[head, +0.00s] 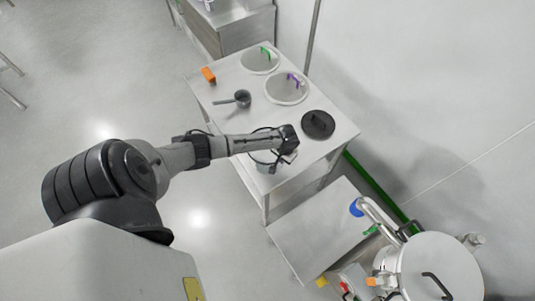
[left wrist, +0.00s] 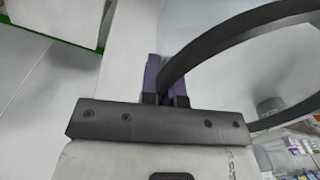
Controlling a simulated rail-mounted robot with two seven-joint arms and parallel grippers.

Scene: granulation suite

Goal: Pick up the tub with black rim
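The tub with black rim (head: 266,159) is at the near edge of the steel table, partly hidden under my left arm. In the left wrist view its black rim (left wrist: 235,40) curves in from the right and passes between the fingers. My left gripper (head: 289,152) is at the tub's right side. In the left wrist view its two dark purple fingertips (left wrist: 167,82) sit close against both sides of the rim, so it looks shut on it. I cannot tell whether the tub's base touches the table. My right gripper is not in view.
On the steel table (head: 225,118) are a black lid (head: 318,124), a tub with a purple item (head: 287,91), a tub with a green item (head: 259,62), a grey scoop (head: 242,98) and an orange block (head: 208,75). Steel equipment (head: 435,267) stands at the lower right.

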